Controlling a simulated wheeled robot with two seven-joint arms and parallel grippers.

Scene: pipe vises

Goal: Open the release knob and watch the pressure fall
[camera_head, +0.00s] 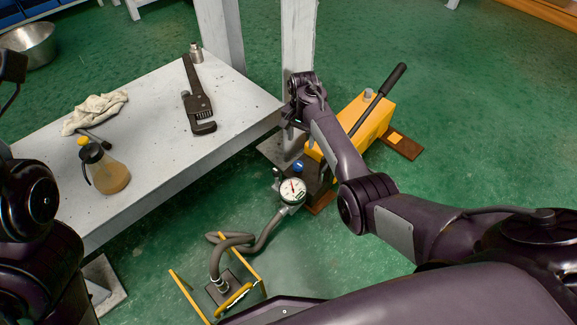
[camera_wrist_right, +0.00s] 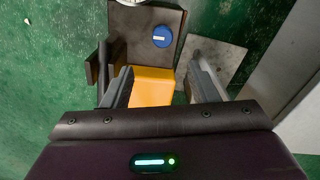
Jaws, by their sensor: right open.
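The release knob is a small blue cap (camera_head: 298,165) on the dark front block of the yellow hand pump (camera_head: 372,113). In the right wrist view the blue knob (camera_wrist_right: 163,36) lies beyond the fingertips, with the pump's yellow end (camera_wrist_right: 153,87) between the fingers. My right gripper (camera_head: 291,125) is open and empty, above the pump's front end and apart from the knob. The round white pressure gauge (camera_head: 292,190) stands beside the knob; its reading is too small to tell. Only links of my left arm show at the left edge; its fingers are out of view.
A grey hose (camera_head: 262,238) runs from the gauge to a yellow-framed fitting (camera_head: 222,288) on the green floor. The white bench (camera_head: 150,150) holds a pipe wrench (camera_head: 196,100), a cloth (camera_head: 95,112) and an oil bottle (camera_head: 105,170). The pump's black lever (camera_head: 385,88) rises at the right.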

